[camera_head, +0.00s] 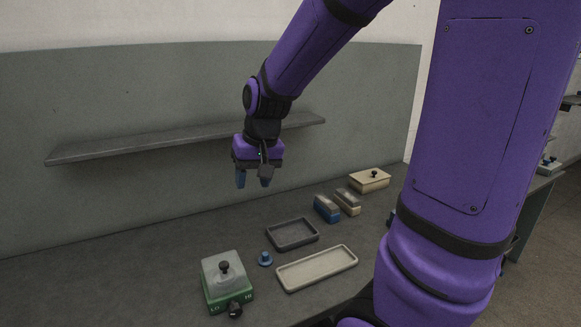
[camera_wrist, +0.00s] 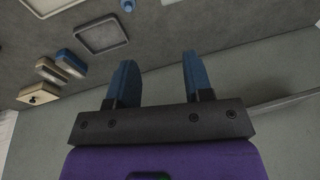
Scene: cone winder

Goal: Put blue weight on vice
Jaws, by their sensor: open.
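The small blue weight (camera_head: 265,259) stands upright on the bench, between the green-based box and the trays. It also shows at the top edge of the wrist view (camera_wrist: 128,5), partly cut off. My gripper (camera_head: 254,182) is open and empty, raised in the air above the back of the bench, well apart from the weight. Its two blue fingers (camera_wrist: 155,70) are spread with nothing between them. I cannot make out for certain which thing is the vice.
A dark tray (camera_head: 293,246) and a pale tray (camera_head: 329,283) lie near the weight. A green-based box with a black knob (camera_head: 217,304) stands left. A blue block (camera_head: 326,216), a tan block (camera_head: 348,208) and a beige knobbed box (camera_head: 356,186) stand right. A shelf (camera_head: 110,150) runs along the wall.

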